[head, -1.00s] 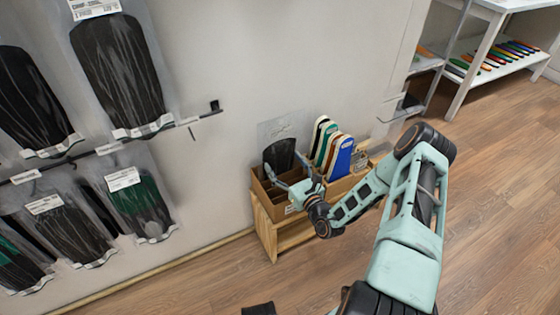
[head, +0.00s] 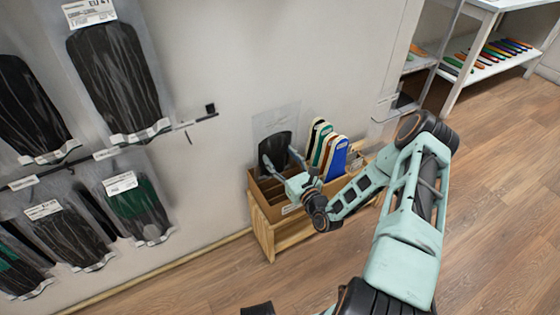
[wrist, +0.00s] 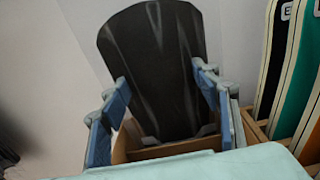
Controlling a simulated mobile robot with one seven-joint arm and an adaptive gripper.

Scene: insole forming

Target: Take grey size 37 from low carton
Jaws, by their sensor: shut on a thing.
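A dark grey insole pack (head: 276,148) in a clear sleeve stands upright above the left part of the low carton (head: 262,200). In the wrist view the dark pack (wrist: 155,65) stands between the two blue fingers of my gripper (wrist: 165,125). My gripper (head: 283,168) is shut on the pack, with a finger at each side edge. The pack's lower end is partly hidden by my gripper, and its size label cannot be read. The carton's wooden edge shows behind the fingers in the wrist view.
Coloured insoles (head: 330,150) in black, green, white and blue stand just right of the pack, close to my gripper. The carton rests on a low wooden stand (head: 290,232) against the wall. Hanging packs (head: 115,80) fill the wall at left. The floor in front is clear.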

